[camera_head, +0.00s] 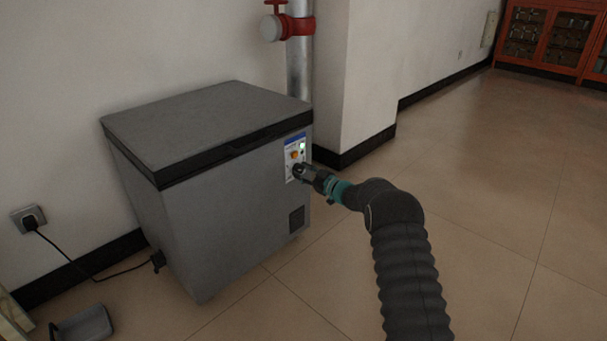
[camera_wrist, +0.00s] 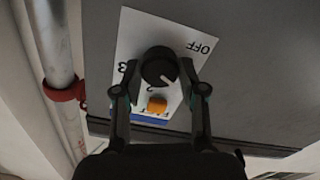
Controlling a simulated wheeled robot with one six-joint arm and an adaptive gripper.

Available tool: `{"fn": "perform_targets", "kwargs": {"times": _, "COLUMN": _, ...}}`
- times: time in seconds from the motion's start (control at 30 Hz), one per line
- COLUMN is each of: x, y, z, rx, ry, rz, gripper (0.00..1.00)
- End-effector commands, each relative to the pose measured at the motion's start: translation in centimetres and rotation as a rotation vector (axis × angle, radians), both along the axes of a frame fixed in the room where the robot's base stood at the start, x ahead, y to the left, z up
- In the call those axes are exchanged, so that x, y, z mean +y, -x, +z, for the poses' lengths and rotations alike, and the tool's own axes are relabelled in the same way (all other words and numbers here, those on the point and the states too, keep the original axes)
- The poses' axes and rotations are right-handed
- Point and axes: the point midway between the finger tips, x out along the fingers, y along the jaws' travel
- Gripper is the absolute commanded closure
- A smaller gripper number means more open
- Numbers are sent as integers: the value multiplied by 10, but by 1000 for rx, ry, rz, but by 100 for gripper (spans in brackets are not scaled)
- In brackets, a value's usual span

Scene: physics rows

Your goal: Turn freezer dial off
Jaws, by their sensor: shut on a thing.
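The grey chest freezer (camera_head: 225,215) stands against the wall with its lid shut. Its control panel (camera_head: 292,146) is on the front near the top right corner. My gripper (camera_head: 299,173) is at the lower part of this panel and hides the dial there. In the wrist view, the round black dial (camera_wrist: 158,66) sits between the two fingers of my gripper (camera_wrist: 160,73), which is shut on it. The dial's white mark points to the lower right of the picture, away from the OFF label (camera_wrist: 203,47) at the upper right. The numbers 2 and 3 show partly.
An orange switch (camera_wrist: 157,104) is beside the dial, between the fingers. A metal pipe with a red valve (camera_head: 298,27) rises behind the freezer. A black cord runs to a wall socket (camera_head: 29,218). The tiled floor (camera_head: 475,200) to the right is clear.

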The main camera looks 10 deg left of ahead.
Motion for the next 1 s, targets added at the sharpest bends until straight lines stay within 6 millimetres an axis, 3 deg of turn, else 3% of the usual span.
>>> {"fn": "perform_targets", "kwargs": {"times": 1.0, "x": 0, "y": 0, "z": 0, "rx": -713, "ry": 556, "rz": -1, "gripper": 94}}
